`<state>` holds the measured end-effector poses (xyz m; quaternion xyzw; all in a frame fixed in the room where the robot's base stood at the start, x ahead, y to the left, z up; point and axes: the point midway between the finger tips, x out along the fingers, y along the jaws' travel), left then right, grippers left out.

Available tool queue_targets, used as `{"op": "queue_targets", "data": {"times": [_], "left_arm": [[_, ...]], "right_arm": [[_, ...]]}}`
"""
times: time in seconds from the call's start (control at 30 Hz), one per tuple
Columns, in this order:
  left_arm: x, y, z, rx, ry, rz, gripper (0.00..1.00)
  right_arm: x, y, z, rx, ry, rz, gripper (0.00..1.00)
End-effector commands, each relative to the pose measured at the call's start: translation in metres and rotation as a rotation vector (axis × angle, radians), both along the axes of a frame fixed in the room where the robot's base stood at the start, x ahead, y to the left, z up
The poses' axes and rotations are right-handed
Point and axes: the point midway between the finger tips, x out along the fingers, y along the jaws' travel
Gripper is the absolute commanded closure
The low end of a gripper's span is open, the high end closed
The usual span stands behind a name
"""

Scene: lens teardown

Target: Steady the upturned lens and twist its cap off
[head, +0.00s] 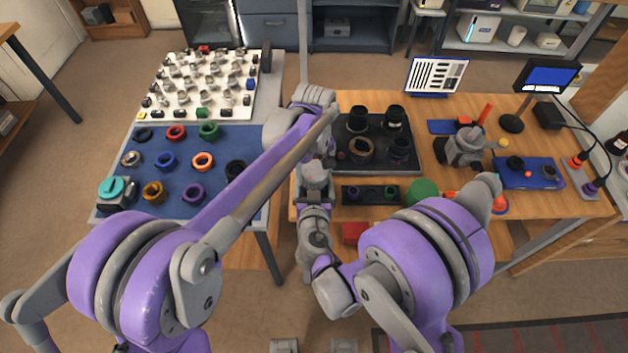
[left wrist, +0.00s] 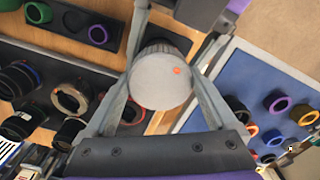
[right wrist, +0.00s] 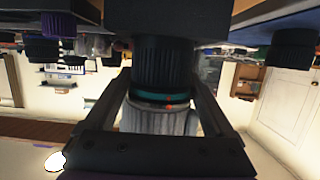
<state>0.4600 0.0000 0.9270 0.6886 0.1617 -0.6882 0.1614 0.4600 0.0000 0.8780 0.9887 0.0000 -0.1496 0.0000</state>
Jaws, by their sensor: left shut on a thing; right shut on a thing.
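The upturned lens shows in the right wrist view, which is upside down, as a dark ribbed barrel (right wrist: 163,60) with a teal ring (right wrist: 158,97). A pale grey cap (right wrist: 158,120) with a small red dot is on the lens's upper end. In the left wrist view the cap's round face (left wrist: 158,85) shows with an orange dot. My left gripper (left wrist: 162,72) has a finger on each side of the cap. My right gripper (right wrist: 160,84) has fingers on both sides of the barrel near the teal ring. In the head view my grippers mostly hide the lens.
A black pad (head: 352,166) with several dark lenses lies just right of my grippers. A black tray (head: 372,194) holds purple and green rings. A blue mat (head: 225,205) with coloured rings lies left, across a gap. A grey camera (head: 463,147) stands farther right.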

Motion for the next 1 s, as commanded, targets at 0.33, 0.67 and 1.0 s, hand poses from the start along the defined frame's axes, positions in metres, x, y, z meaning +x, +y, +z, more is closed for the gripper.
{"op": "queue_targets", "data": {"times": [0.33,0.67,1.0], "left_arm": [[0.000,0.000,0.001,0.000,0.000,0.085,0.62],[0.000,0.000,0.008,0.000,0.000,0.084,0.62],[0.000,0.000,0.015,0.000,0.000,0.083,0.62]], "right_arm": [[0.000,0.000,0.000,0.000,0.000,0.000,1.00],[0.000,0.000,0.000,0.000,0.000,0.000,1.00],[0.000,0.000,0.000,0.000,0.000,0.000,1.00]]}}
